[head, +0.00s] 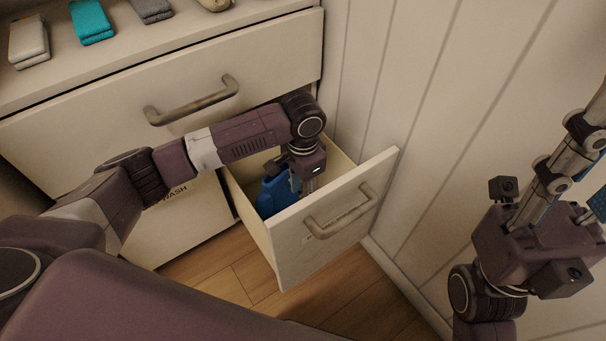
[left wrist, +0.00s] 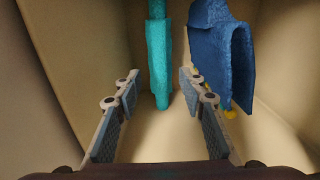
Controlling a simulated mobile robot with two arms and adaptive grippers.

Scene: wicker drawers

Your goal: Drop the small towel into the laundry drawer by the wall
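The open laundry drawer (head: 290,243) stands by the panelled wall. My left gripper (head: 311,184) reaches down inside it. In the left wrist view my left gripper (left wrist: 160,115) is open, its two padded fingers wide apart. A teal towel (left wrist: 159,65) shows between and beyond the fingers inside the drawer; neither finger grips it. It is hidden in the head view. A dark blue cloth (head: 275,194) lies in the drawer beside the gripper; it also shows at the right of the left wrist view (left wrist: 224,50). My right gripper (head: 572,190) is open, raised at the right, partly cut off.
A closed wide drawer (head: 60,135) with a handle is above. Folded towels, one of them teal (head: 92,22), lie on the top. A lower front marked "WASH" (head: 185,215) is left of the open drawer. Small yellow bits (left wrist: 230,113) show near the blue cloth. Wooden floor lies below.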

